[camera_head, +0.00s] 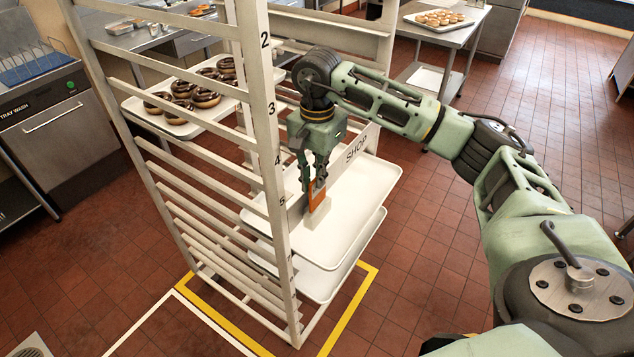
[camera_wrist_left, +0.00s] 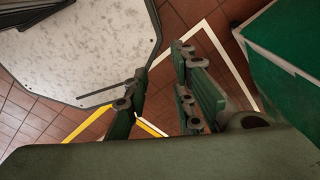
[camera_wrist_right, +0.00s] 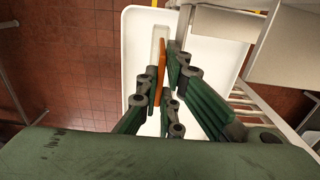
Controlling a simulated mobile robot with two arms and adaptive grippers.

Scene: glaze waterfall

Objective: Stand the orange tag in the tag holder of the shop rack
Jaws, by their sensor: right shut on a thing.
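The orange tag (camera_head: 317,198) is held upright in my right gripper (camera_head: 314,183), which is shut on it. The tag also shows edge-on between the fingers in the right wrist view (camera_wrist_right: 161,70). The pale tag holder (camera_head: 317,215) sits on the white upper tray of the shop rack (camera_head: 273,170), directly below the tag. The tag's lower edge appears at or just above the holder; I cannot tell whether it is in the slot. My left gripper (camera_wrist_left: 158,85) is open and empty in the left wrist view, and out of the head view.
A SHOP sign (camera_head: 357,148) stands behind the upper tray (camera_head: 365,185). A rack post is close to the left of my right gripper. A tray of chocolate doughnuts (camera_head: 183,130) sits higher in the rack. Open tiled floor (camera_head: 420,250) lies to the right.

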